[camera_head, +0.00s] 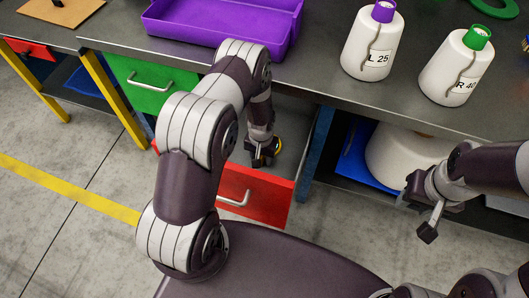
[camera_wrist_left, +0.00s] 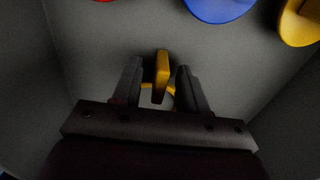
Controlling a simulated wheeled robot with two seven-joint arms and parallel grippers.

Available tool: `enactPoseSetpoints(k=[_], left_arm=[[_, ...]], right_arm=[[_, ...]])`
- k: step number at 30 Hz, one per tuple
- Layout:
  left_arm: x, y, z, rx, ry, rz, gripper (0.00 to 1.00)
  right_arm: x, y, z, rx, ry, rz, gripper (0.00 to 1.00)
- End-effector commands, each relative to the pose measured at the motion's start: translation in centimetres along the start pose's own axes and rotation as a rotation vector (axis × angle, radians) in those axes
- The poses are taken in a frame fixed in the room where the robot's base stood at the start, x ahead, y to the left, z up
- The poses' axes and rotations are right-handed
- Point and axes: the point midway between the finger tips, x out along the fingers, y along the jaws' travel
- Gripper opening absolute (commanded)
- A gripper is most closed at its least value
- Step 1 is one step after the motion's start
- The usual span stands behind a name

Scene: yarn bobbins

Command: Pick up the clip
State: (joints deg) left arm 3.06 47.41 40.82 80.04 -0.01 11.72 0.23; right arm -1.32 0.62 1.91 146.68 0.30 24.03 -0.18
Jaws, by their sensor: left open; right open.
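The clip (camera_wrist_left: 162,72) is yellow and stands out between the two fingers of my left gripper (camera_wrist_left: 160,85) in the left wrist view, with a gap visible beside it. The gripper is open around it. In the head view my left gripper (camera_head: 262,157) reaches down into the open red drawer (camera_head: 268,194), and a small bit of yellow shows beside its fingers. My right gripper (camera_head: 417,217) is open and empty at the right, in front of the bench.
Inside the drawer, a blue object (camera_wrist_left: 220,8), another yellow object (camera_wrist_left: 300,22) and a red edge (camera_wrist_left: 103,1) lie beyond the gripper. Drawer walls rise close on both sides. On the bench stand a purple tray (camera_head: 222,42) and two white bobbins (camera_head: 371,45), (camera_head: 456,68).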

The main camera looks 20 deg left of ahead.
Motion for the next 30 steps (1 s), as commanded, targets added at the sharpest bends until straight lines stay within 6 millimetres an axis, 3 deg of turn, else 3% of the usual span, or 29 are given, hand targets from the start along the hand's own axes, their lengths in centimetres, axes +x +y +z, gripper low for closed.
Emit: enactPoseSetpoints(k=[1,5,15,20,27,30], left_arm=[[0.0,0.0,0.0,0.000,0.000,0.000,0.43],[0.0,0.0,0.0,0.000,0.000,0.000,0.00],[-0.2,0.0,0.0,0.000,0.000,0.000,0.00],[-1.7,0.0,-0.1,0.000,0.002,0.000,0.00],[-1.5,-2.4,3.7,-0.003,-0.004,0.000,0.00],[-4.1,-2.2,3.2,0.001,0.005,0.000,0.00]], right_arm=[[0.0,0.0,0.0,0.000,0.000,0.000,0.43],[0.0,0.0,0.0,0.000,0.000,0.000,0.43],[-0.1,0.0,0.0,0.000,0.000,0.000,0.43],[-0.7,0.0,-0.1,0.000,0.000,0.000,0.43],[-1.4,0.0,-0.2,0.000,0.000,0.000,0.43],[-2.2,0.0,-0.3,0.000,0.000,0.000,0.43]])
